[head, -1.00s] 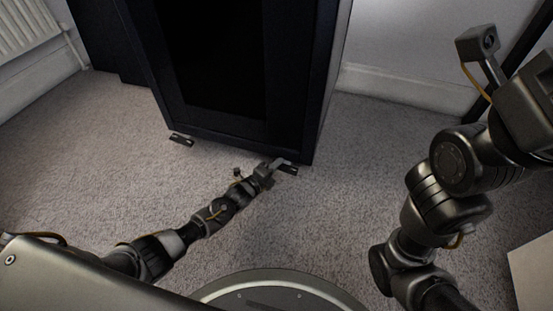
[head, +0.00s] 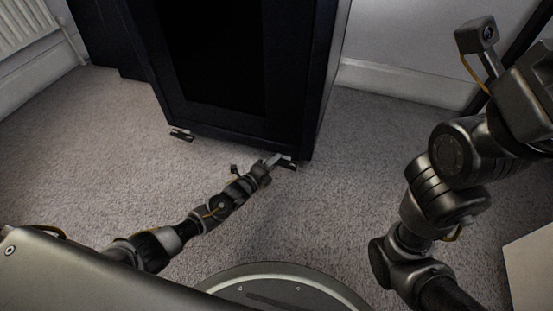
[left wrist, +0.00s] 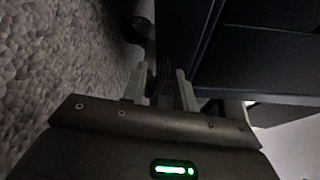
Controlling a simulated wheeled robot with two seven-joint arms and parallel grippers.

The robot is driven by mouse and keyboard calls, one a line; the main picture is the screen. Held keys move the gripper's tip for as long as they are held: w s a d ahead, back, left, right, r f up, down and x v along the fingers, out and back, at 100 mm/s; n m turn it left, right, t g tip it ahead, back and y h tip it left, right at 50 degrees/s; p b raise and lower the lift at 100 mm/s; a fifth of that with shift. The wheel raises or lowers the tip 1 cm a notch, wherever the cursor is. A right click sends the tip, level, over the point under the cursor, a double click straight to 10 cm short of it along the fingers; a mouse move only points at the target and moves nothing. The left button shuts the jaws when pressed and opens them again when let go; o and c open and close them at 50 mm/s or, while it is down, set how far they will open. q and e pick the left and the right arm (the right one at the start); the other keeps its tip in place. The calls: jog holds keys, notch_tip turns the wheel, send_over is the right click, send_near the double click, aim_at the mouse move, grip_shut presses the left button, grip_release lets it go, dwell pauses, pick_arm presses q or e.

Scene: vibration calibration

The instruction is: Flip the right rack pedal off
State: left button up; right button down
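The dark rack (head: 225,118) stands on the carpet with two small pedals at its foot. The right rack pedal (head: 290,166) sticks out low at the rack's front right corner. The left one (head: 181,135) sticks out at the front left. My left gripper (head: 276,160) is low at the right pedal and partly covers it. In the left wrist view its two pale fingers (left wrist: 160,88) are apart, with a dark, dim shape between or behind them. I cannot tell whether they touch the pedal. My right arm shows on the right, but its gripper is out of frame.
Grey carpet (head: 100,140) is clear to the left and right of the rack. A white wall with a skirting board (head: 405,82) runs behind. A radiator (head: 22,25) is at top left. A pale box-like object (head: 530,270) stands at lower right.

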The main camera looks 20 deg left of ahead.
pick_arm(q)
jog(key=p+v, duration=0.4)
jog(key=v, duration=0.4)
jog(key=shift+s+a+r, duration=0.1)
jog(key=shift+s, duration=0.25)
jog(key=shift+s+a+p, duration=0.15)
jog(key=shift+s+p, duration=0.1)
jog(key=shift+p, duration=0.05)
